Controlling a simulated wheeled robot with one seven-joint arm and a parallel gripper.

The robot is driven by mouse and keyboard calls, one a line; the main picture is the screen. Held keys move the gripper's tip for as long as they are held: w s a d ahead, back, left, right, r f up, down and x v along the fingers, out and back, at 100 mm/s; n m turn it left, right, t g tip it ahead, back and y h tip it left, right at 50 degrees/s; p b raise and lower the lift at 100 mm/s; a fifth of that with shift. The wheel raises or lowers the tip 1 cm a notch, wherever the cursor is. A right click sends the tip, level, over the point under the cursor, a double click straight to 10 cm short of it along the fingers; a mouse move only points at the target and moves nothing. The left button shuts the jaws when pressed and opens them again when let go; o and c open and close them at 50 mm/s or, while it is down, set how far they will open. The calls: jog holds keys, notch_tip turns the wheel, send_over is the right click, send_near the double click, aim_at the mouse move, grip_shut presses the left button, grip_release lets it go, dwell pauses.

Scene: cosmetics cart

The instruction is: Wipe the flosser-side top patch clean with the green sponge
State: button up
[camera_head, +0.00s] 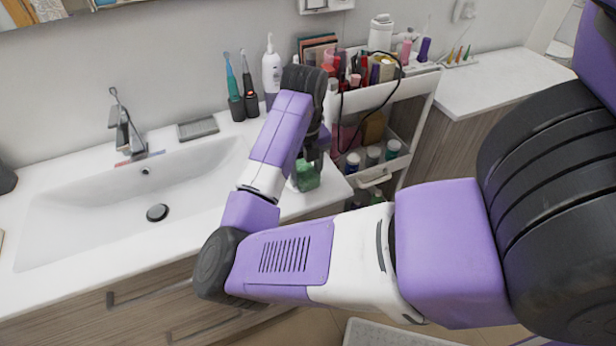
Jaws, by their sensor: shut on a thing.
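The green sponge (306,178) is at the right end of the white sink counter, low at the counter top. My gripper (311,160) points down and is shut on the sponge, partly covering it. I cannot tell whether the sponge touches the surface. A white device that looks like the flosser (271,68) stands at the back of the counter, behind my forearm, which hides its lower part. I cannot make out any dirty patch; the counter near the sponge is partly hidden by my arm.
Two electric toothbrushes (234,88) stand left of the flosser. A grey soap dish (198,128) lies behind the basin (110,205), near the faucet (124,130). A cosmetics cart (410,90) with bottles and a dark cable stands right of the counter.

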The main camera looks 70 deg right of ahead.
aim_at(301, 164)
jog(key=shift+w+d+b, duration=0.2)
jog(key=shift+w+d, duration=0.9)
jog(key=shift+d, duration=0.2)
jog(key=shift+w+d+b, duration=0.2)
jog(key=shift+w+d, duration=0.9)
jog(key=shift+d, duration=0.2)
jog(key=shift+s+a+p, duration=0.45)
jog(key=shift+s+a, duration=0.75)
jog(key=shift+a, duration=0.25)
jog(key=shift+s+a+f, duration=0.1)
jog(key=shift+s+a, duration=1.5)
jog(key=shift+a, duration=0.25)
jog(key=shift+w+d, duration=1.4)
jog(key=shift+d, duration=0.25)
jog(key=shift+w+d+b, duration=0.5)
jog(key=shift+w+d, duration=0.9)
jog(key=shift+d, duration=0.25)
jog(key=shift+s+a+r+p, duration=0.1)
jog(key=shift+s+a+p, duration=0.2)
jog(key=shift+s+a, duration=1.25)
jog(key=shift+s+a+r+p, duration=0.1)
jog(key=shift+s+a+p, duration=0.2)
jog(key=shift+s+a, duration=1.2)
jog(key=shift+w+d+f+b, duration=0.15)
jog(key=shift+w+d+b, duration=0.15)
jog(key=shift+w+d, duration=1.25)
jog(key=shift+w+d+f+b, duration=0.15)
jog(key=shift+w+d+b, duration=0.15)
jog(key=shift+w+d, duration=1.25)
